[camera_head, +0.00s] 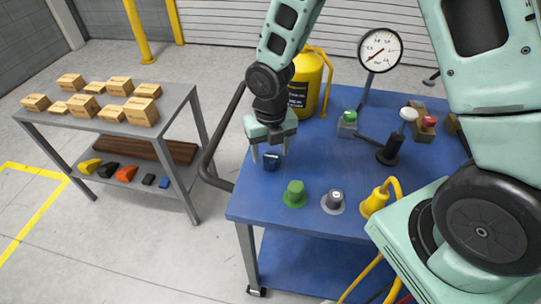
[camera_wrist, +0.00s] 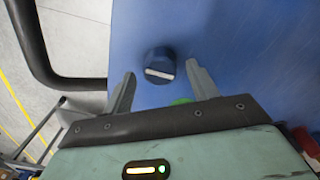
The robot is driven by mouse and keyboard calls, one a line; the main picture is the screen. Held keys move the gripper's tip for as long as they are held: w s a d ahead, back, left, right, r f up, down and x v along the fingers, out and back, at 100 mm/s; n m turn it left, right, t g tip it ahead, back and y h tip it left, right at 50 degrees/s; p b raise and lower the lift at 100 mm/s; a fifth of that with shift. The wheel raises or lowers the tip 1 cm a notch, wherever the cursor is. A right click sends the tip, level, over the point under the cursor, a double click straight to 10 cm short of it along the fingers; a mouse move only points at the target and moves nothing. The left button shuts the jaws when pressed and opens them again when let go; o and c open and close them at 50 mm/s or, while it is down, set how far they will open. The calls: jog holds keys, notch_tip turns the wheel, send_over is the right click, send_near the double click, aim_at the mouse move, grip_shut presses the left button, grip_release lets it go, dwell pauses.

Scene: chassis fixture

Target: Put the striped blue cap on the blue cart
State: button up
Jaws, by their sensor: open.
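The striped blue cap (camera_head: 272,162) is dark blue and stands on the top of the blue cart (camera_head: 258,204), near its left edge. In the wrist view the cap (camera_wrist: 160,66) shows a white stripe across its face. My gripper (camera_head: 270,156) is open, with its fingers pointing down around the cap. In the wrist view my gripper (camera_wrist: 160,72) has one finger on each side of the cap, with a visible gap on both sides. I see no finger touching it.
A green cap-like piece (camera_head: 294,194) and a grey knob (camera_head: 333,201) stand in front of the cap. A yellow canister (camera_head: 306,85) and a gauge (camera_head: 380,50) stand behind. A black handle rail (camera_head: 212,150) runs along the cart's left. A grey shelf (camera_head: 60,118) with boxes stands left.

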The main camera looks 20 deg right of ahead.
aim_at(271, 156)
notch_tip(271, 156, up, 9)
jog(key=s+a+r+m, duration=0.2)
jog(key=s+m, duration=0.4)
jog(key=m, duration=0.3)
jog(key=s+a+r+m, duration=0.2)
jog(key=s+r+m, duration=0.1)
jog(key=s+m, duration=0.4)
jog(key=s+a+r+m, duration=0.2)
jog(key=s+m, duration=0.5)
jog(key=m, duration=0.4)
jog(key=shift+a+r+y, duration=0.25)
jog(key=shift+r+y, duration=0.05)
